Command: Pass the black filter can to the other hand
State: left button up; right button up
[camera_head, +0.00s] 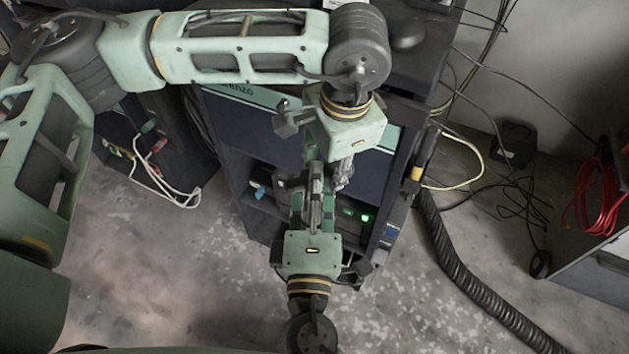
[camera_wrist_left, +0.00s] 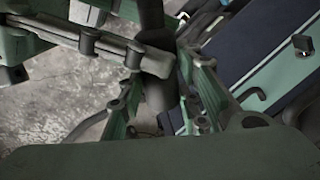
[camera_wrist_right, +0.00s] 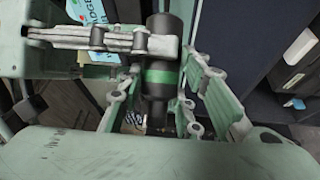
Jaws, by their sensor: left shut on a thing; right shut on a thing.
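The black filter can (camera_wrist_right: 158,98) is a dark cylinder with a green band, seen between fingers in the right wrist view. It also shows as a plain dark cylinder in the left wrist view (camera_wrist_left: 158,94). My left gripper (camera_head: 322,172) comes down from the top and is shut on the can. My right gripper (camera_head: 312,208) comes up from below and is shut on the can too. The two grippers face each other, their fingers close together and overlapping in the head view. Fingers hide most of the can there.
A dark cabinet (camera_head: 262,150) with shelves and a green light stands just behind the grippers. A ribbed black hose (camera_head: 455,265) and loose cables lie on the floor at right. A grey cabinet (camera_head: 590,255) with a red cable coil (camera_head: 597,200) stands far right.

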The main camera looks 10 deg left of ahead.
pick_arm(q)
jog(key=o, duration=1.3)
jog(key=shift+f, duration=0.1)
jog(key=shift+c, duration=0.2)
